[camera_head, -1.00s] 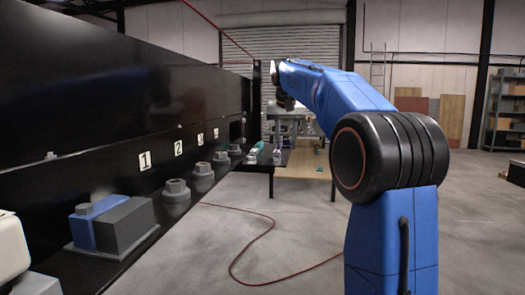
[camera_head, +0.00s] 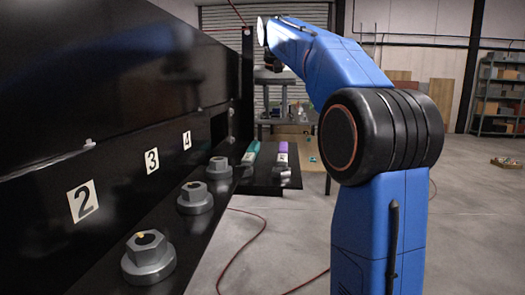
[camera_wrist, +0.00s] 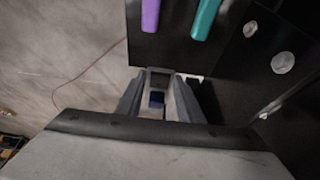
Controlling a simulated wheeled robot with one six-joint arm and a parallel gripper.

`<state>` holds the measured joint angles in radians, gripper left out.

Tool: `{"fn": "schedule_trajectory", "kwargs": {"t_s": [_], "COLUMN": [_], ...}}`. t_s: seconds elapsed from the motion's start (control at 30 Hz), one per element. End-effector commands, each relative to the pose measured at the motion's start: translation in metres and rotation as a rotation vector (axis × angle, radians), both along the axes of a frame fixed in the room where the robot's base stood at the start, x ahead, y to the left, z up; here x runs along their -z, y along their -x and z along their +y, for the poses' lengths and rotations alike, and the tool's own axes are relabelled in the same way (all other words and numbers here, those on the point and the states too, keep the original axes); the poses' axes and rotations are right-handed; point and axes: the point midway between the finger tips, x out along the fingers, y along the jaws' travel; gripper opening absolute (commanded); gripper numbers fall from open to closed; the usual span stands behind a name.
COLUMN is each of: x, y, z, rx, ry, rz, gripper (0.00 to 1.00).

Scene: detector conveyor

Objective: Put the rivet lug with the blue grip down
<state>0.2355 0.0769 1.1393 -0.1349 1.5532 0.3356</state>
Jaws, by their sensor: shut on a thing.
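My gripper (camera_wrist: 158,100) shows in the wrist view with its jaws shut on the rivet lug with the blue grip (camera_wrist: 157,99). Only a small dark blue part of the lug shows between the fingers; the rest is hidden. The gripper is over the grey floor, just off the edge of a black shelf (camera_wrist: 180,55). In the head view my wrist is raised at the upper middle, and the held lug cannot be made out.
On the black shelf (camera_head: 262,188) lie a teal-handled piece (camera_head: 251,152) and a purple-handled piece (camera_head: 283,147), side by side. Hex-topped posts (camera_head: 148,256) line the black ledge at left, beside number plates (camera_head: 83,201). A red cable (camera_head: 240,255) lies on the floor.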

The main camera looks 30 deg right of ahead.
Motion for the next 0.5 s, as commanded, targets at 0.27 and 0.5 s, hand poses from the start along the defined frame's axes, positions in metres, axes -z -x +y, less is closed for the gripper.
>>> {"fn": "schedule_trajectory", "kwargs": {"t_s": [0.27, 0.5], "x": [0.042, 0.062], "y": [0.001, 0.0], "z": [0.0, 0.0], "rx": [0.001, 0.0], "ry": [-0.001, 0.0], "rz": [0.002, 0.002], "gripper": [0.08, 0.08]}}
